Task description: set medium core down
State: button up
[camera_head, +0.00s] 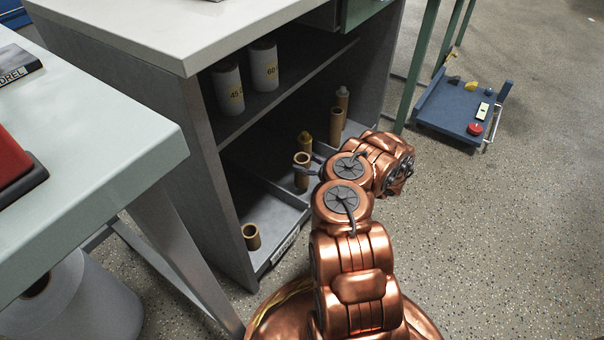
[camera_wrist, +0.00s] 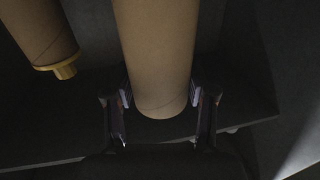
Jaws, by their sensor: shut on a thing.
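My gripper (camera_head: 306,169) reaches into the lower part of the grey cabinet and is shut on a brown cardboard core (camera_head: 301,182), taken as the medium core. The core stands upright over the lower tray (camera_head: 283,208). In the wrist view the fingers (camera_wrist: 160,98) press on both sides of the core (camera_wrist: 155,50), near its one visible end. Whether its lower end touches the tray I cannot tell. A core with a yellow plug (camera_head: 304,139) stands just behind it, apart from it; it also shows in the wrist view (camera_wrist: 42,30).
A short core (camera_head: 251,238) stands at the tray's front left. White rolls (camera_head: 228,89) (camera_head: 264,67) stand on the shelf above. A blue cart (camera_head: 450,107) is on the floor at right.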

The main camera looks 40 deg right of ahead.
jog(key=shift+w+f+b, duration=0.2)
jog(key=shift+f+b, duration=1.15)
jog(key=shift+f, duration=0.35)
jog(key=shift+a+f, duration=0.1)
jog(key=shift+f, duration=0.05)
jog(key=o, duration=1.2)
jog(key=p+v, duration=0.5)
jog(key=v, duration=0.7)
